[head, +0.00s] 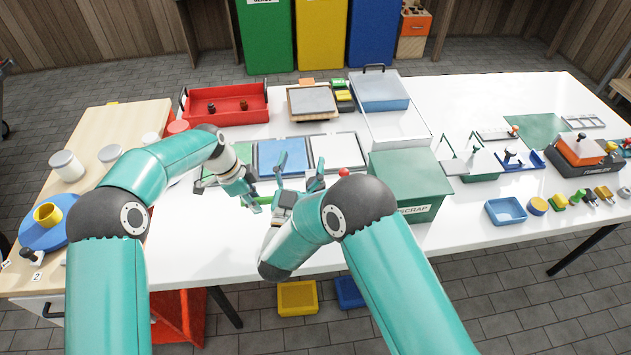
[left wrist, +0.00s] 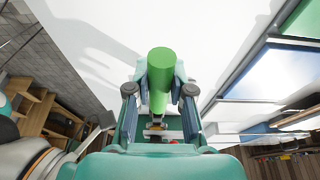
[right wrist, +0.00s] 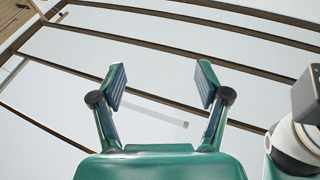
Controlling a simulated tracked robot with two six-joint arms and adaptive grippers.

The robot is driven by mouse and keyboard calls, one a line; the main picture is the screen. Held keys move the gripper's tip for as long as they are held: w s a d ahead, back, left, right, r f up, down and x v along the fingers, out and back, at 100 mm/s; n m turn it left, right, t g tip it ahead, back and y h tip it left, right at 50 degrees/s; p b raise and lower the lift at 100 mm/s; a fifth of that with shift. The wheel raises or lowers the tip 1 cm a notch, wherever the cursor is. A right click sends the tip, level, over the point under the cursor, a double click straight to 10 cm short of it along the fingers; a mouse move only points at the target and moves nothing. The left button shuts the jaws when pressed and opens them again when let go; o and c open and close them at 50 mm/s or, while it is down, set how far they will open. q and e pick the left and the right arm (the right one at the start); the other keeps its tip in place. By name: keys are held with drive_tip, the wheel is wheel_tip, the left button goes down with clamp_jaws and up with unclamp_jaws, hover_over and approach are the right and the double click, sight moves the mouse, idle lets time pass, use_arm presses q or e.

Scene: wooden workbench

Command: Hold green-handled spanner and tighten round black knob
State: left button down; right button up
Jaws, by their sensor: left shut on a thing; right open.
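My left gripper (head: 254,204) is shut on the green-handled spanner (head: 264,200), above the white bench in front of the blue panel. In the left wrist view the green handle (left wrist: 159,80) stands between the fingers; the spanner's far end is hidden. My right gripper (head: 300,172) is open and empty, fingers pointing up, just right of the left one. Small dark round knobs show on the blue fixture (head: 510,154) and the tumbler unit (head: 583,137); I cannot tell which is the task's knob.
A green scrap bin (head: 410,180) stands close right of my right gripper. A red tray (head: 225,105) with small knobs lies behind the left arm. A blue tray (head: 506,211) and several small parts are at right. Clear bench lies in front of the scrap bin.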

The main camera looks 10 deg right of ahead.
use_arm(q)
drive_tip(key=shift+r, duration=0.1)
use_arm(e)
drive_tip(key=s+d+f+n+g+y, duration=0.2)
drive_tip(key=s+f+n+y, duration=0.4)
drive_tip(key=s+f+y, duration=0.35)
use_arm(q)
drive_tip(key=shift+w, duration=0.1)
use_arm(e)
drive_tip(key=shift+m, duration=0.3)
drive_tip(key=w, duration=0.3)
drive_tip(key=w+d, duration=0.1)
drive_tip(key=w, duration=0.3)
drive_tip(key=w+r, duration=0.1)
drive_tip(key=w, duration=0.2)
drive_tip(key=shift+w+d+r, duration=0.1)
drive_tip(key=shift+w+d, duration=0.1)
drive_tip(key=shift+w, duration=0.05)
drive_tip(key=c, duration=1.2)
drive_tip(key=shift+h, duration=0.25)
